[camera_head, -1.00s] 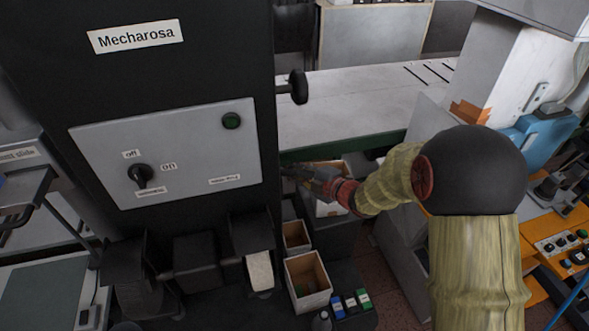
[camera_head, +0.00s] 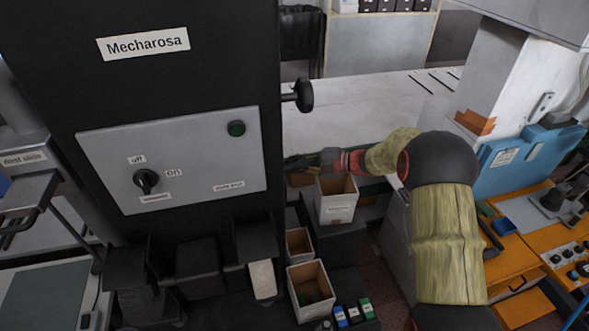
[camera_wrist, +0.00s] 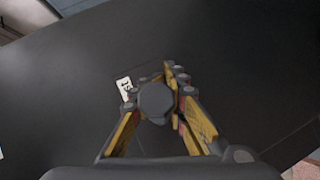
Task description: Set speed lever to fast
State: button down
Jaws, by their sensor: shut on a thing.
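In the wrist view, a round black knob (camera_wrist: 156,102), seen end on, lies between the yellow and grey fingers of my gripper (camera_wrist: 171,85). The fingers are closed on it, and it covers part of them. A small white label (camera_wrist: 125,88) with partly hidden dark letters sits beside the knob on the dark panel. In the head view, my gripper (camera_head: 297,163) is at the right side of the black machine (camera_head: 200,85). The held knob cannot be made out there.
Another black knob (camera_head: 304,95) sticks out of the machine's side above my gripper. Open boxes (camera_head: 337,203) stand below my arm. An orange bench (camera_head: 535,240) is at right.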

jog(key=shift+w+a+r+n+g+y, duration=0.2)
jog(key=shift+w+a+n+g+y, duration=0.1)
jog(key=shift+w+a+n+g, duration=0.5)
jog(key=shift+w+d+g, duration=0.1)
jog(key=shift+g, duration=0.2)
jog(key=c, duration=1.7)
grip_release()
jog(key=shift+f, duration=0.1)
jog(key=v, duration=1.2)
